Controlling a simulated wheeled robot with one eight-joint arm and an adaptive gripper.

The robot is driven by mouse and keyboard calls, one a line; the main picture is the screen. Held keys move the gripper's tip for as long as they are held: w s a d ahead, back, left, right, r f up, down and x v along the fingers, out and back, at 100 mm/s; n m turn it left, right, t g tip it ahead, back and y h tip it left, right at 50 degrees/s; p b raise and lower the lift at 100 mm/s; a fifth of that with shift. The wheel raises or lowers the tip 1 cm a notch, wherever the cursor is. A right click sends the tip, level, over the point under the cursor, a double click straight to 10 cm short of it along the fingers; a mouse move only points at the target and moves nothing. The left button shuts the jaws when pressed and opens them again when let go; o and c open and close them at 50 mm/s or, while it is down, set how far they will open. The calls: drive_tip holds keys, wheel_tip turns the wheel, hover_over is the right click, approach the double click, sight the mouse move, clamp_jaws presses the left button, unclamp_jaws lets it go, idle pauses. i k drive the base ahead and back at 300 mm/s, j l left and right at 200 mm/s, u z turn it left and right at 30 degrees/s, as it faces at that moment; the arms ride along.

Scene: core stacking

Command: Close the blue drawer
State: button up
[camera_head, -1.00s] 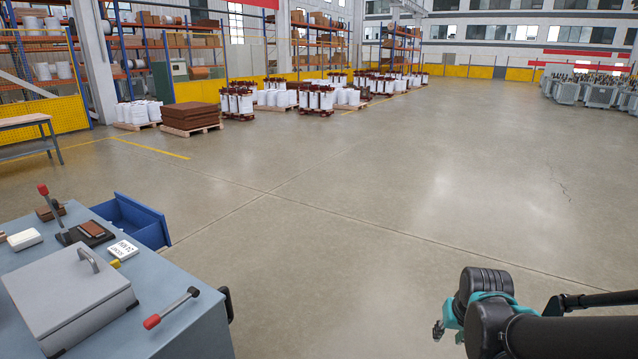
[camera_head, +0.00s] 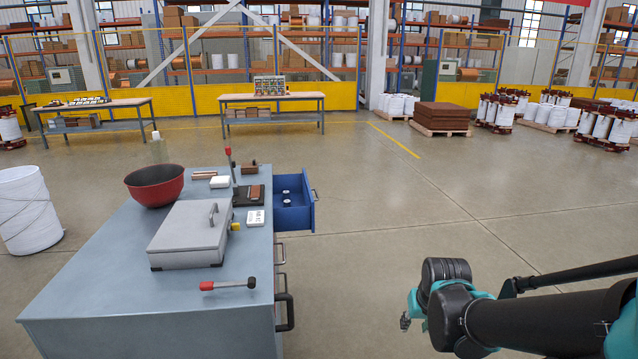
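The blue drawer (camera_head: 306,215) is pulled open from the right side of the grey-blue workbench (camera_head: 110,295), near its far end. A few small dark items lie inside it, and a handle is on its outer face. My gripper (camera_head: 405,322) is at the lower right, in front of my dark arm and to the right of the bench. It is clear of the drawer and appears to touch nothing. Its fingers are too small and partly turned away to tell whether they are open.
Handles stick out from the bench's right side (camera_head: 285,312). A white drum (camera_head: 27,210) stands left. The floor right of the drawer is clear.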

sight(300, 215)
drive_tip(key=i+l+u, duration=0.15)
drive_tip(key=l+u, duration=0.3)
drive_tip(key=l, duration=0.3)
drive_tip(key=l+u, duration=0.5)
drive_tip(key=l, duration=0.3)
drive_tip(key=i+l+u, duration=0.5)
drive_tip(key=i+l, duration=1.05)
drive_tip(key=k+l+u, duration=0.2)
drive_tip(key=l, duration=0.35)
drive_tip(key=i+l, duration=0.05)
drive_tip(key=i, duration=0.05)
